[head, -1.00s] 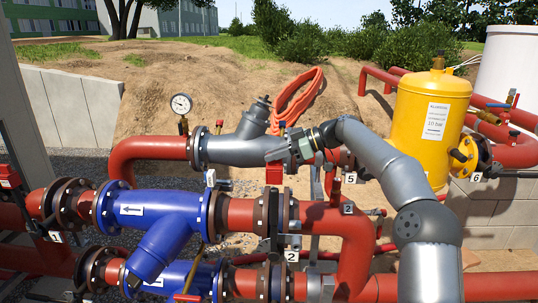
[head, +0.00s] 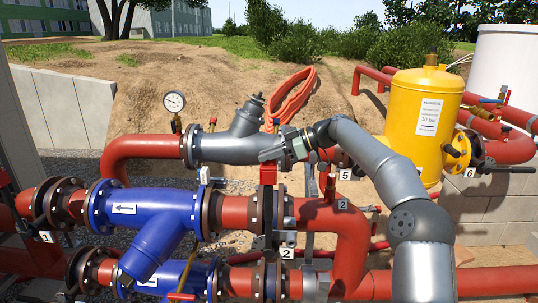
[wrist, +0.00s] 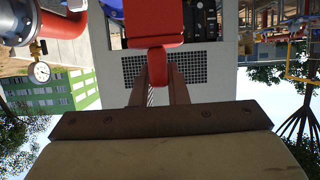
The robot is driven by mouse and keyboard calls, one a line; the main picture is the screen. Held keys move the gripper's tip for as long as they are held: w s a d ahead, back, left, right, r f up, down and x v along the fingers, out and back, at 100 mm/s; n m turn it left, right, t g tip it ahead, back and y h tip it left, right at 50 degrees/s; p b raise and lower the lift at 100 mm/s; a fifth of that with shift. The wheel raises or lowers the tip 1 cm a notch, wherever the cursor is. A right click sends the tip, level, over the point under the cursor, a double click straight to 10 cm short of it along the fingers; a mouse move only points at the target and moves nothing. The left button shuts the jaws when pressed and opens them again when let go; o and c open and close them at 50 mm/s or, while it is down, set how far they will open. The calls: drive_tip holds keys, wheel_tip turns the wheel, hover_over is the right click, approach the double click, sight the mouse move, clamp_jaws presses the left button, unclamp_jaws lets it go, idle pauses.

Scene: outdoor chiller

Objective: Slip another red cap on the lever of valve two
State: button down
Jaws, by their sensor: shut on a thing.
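My gripper (head: 274,152) is shut on a red cap (head: 268,172), which hangs below it in the head view. The red cap (wrist: 153,25) also shows in the wrist view, its narrow red part between the fingers (wrist: 158,75). In the head view the cap appears just above the brown flanges of the valve (head: 267,212) right of the upper blue body.
Blue strainers (head: 145,212) and red pipes (head: 337,225) crowd the front. A grey pipe body (head: 225,149) lies behind my gripper. A pressure gauge (head: 174,101) stands at left, a yellow tank (head: 425,110) at right. Another red cap (head: 4,178) is at the far left.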

sight(270, 170)
drive_tip(key=shift+f+b, duration=1.2)
drive_tip(key=shift+f, duration=0.25)
drive_tip(key=shift+f, duration=0.15)
drive_tip(key=shift+f+b, duration=1.15)
drive_tip(key=shift+r, duration=0.1)
drive_tip(key=c, duration=0.9)
unclamp_jaws()
drive_tip(key=shift+o, duration=0.2)
drive_tip(key=shift+d, duration=0.1)
drive_tip(key=shift+p+v, duration=0.85)
drive_tip(key=shift+v, duration=1.55)
